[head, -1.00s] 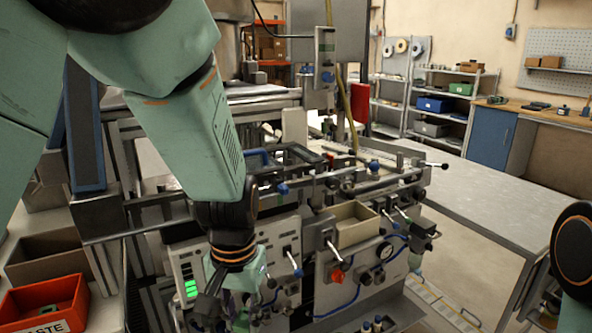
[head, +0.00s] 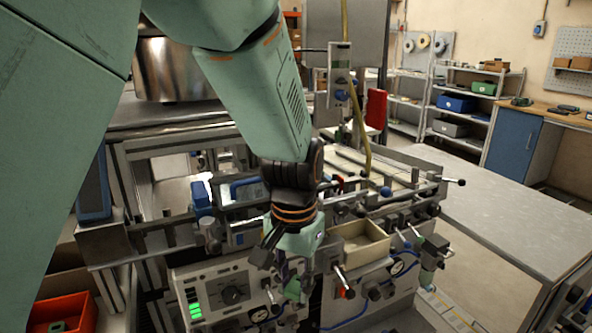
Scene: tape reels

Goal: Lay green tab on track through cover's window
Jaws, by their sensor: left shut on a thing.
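My left gripper (head: 287,284) hangs in front of the machine, pointing down, beside the control panel with green lights. My right gripper is out of view.
An open beige tray (head: 362,250) sits just right of my left gripper, with levers and knobs around it. A red bin (head: 62,313) with a small green thing inside stands at lower left. A bare grey table (head: 500,215) is at right.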

